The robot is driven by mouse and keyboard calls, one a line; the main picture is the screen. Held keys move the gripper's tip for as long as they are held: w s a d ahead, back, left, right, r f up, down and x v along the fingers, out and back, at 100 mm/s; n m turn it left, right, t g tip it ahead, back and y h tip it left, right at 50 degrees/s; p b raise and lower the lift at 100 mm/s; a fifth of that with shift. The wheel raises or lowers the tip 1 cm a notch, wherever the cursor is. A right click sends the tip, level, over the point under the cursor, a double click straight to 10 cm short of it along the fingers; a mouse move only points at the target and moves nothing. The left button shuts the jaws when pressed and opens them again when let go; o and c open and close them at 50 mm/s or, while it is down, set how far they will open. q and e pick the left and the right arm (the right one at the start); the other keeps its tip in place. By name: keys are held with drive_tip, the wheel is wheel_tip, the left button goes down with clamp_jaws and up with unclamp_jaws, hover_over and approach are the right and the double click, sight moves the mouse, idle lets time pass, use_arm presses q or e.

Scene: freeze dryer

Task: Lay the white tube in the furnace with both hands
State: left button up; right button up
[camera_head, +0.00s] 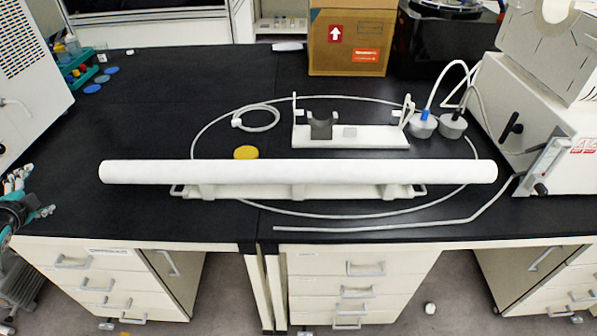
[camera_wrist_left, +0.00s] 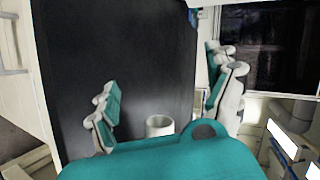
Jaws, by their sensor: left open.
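The long white tube (camera_head: 300,172) lies level, left to right, on a low white holder (camera_head: 300,192) near the table's front edge. Both tube ends stick out past the holder. A white stand with a grey half-round cradle (camera_head: 321,126) is behind the tube; I cannot tell for sure whether it is the furnace. My left gripper (camera_head: 32,195) is at the far left by the table edge, open, empty and apart from the tube. In the left wrist view its fingers (camera_wrist_left: 165,95) are spread, with a white round end (camera_wrist_left: 160,125) beyond the palm. My right gripper is out of view.
A yellow oval (camera_head: 246,152) sits just behind the tube. A thin pale hose (camera_head: 200,130) loops around the stand. Grey stoppers (camera_head: 423,127) lie right of it. A white machine (camera_head: 545,130) fills the right, a cardboard box (camera_head: 350,40) the back. The left tabletop is mostly clear.

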sight(123, 175)
use_arm(q)
drive_tip(key=w+d+m+h, duration=0.2)
drive_tip(key=d+m+h, duration=0.35)
drive_tip(key=d, duration=1.25)
drive_tip(key=shift+m+y, duration=0.25)
drive_tip(key=shift+m, duration=0.1)
drive_tip(key=shift+x, duration=5.1)
drive_tip(key=shift+a, duration=0.15)
